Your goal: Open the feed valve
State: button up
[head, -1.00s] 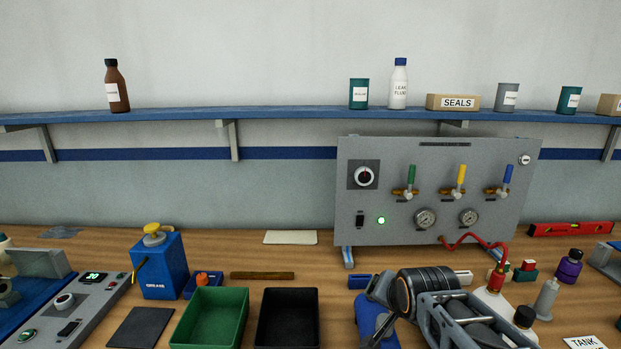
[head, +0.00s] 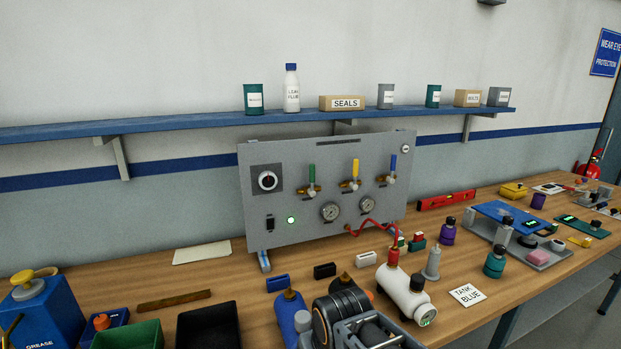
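A grey test panel (head: 297,232) stands at the back of the bench. It carries three brass valves with a green handle (head: 312,173), a yellow handle (head: 355,168) and a blue handle (head: 392,163). All three handles point upward. The small labels under them are too blurred to read, so I cannot tell which is the feed valve. A dark cylinder and grey frame at the bottom centre look like my wrist and gripper (head: 375,332). They are well below and in front of the panel, apart from the valves. I cannot make out the fingertips.
The panel has a dial (head: 267,180), a green lamp (head: 291,220) and two gauges (head: 330,212). A red hose (head: 375,222) runs to a white tank (head: 404,292). A blue bottle (head: 288,315) and small blocks stand before the panel. A shelf (head: 190,122) runs above.

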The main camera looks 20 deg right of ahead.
aim_at(312, 179)
jog(key=u, duration=2.7)
jog(key=k, duration=0.65)
jog(key=z, duration=1.35)
jog(key=i, duration=0.5)
